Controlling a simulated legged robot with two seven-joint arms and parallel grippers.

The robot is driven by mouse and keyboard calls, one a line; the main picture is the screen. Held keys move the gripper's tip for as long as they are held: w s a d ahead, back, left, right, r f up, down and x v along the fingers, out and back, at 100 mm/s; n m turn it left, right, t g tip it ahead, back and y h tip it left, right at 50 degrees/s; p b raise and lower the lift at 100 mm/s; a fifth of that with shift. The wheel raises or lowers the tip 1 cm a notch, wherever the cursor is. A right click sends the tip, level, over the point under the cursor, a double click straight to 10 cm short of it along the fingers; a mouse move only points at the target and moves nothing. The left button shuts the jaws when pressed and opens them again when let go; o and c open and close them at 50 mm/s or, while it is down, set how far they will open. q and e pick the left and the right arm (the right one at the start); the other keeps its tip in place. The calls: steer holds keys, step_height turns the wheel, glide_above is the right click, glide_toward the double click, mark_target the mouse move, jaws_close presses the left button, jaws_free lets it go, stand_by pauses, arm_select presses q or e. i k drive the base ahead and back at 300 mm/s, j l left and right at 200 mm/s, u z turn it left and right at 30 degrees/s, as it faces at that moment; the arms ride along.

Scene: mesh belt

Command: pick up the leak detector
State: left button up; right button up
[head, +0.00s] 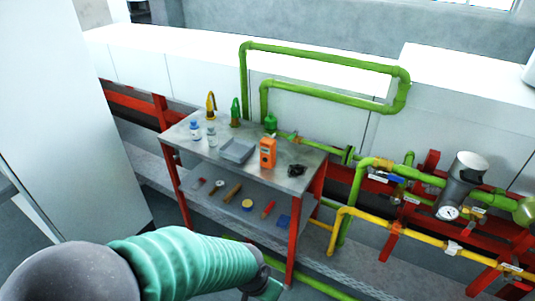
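The leak detector appears to be the upright orange handheld device (267,153) with a small dark patch on its front. It stands near the right front part of the grey metal table top (205,154). My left arm comes in from the lower left with a green ribbed sleeve. My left gripper (266,288) is at the bottom edge, below and in front of the table, well apart from the device. Only a small part of it shows, so its opening is hidden. My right gripper is not in view.
A grey flat box (238,150) lies left of the device, and a dark small object (297,170) lies right of it. Tools lie on the lower shelf. Green pipes (325,61) rise behind; yellow pipes (400,231) run right.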

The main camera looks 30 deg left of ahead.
mark_target(268, 145)
steer(key=u, duration=0.25)
steer(key=i+u, duration=0.2)
steer(key=u, duration=0.15)
steer(key=i+u, duration=0.2)
steer(key=u, duration=0.15)
steer(key=i+l+u, duration=0.15)
steer(key=u, duration=0.2)
steer(key=i, duration=0.05)
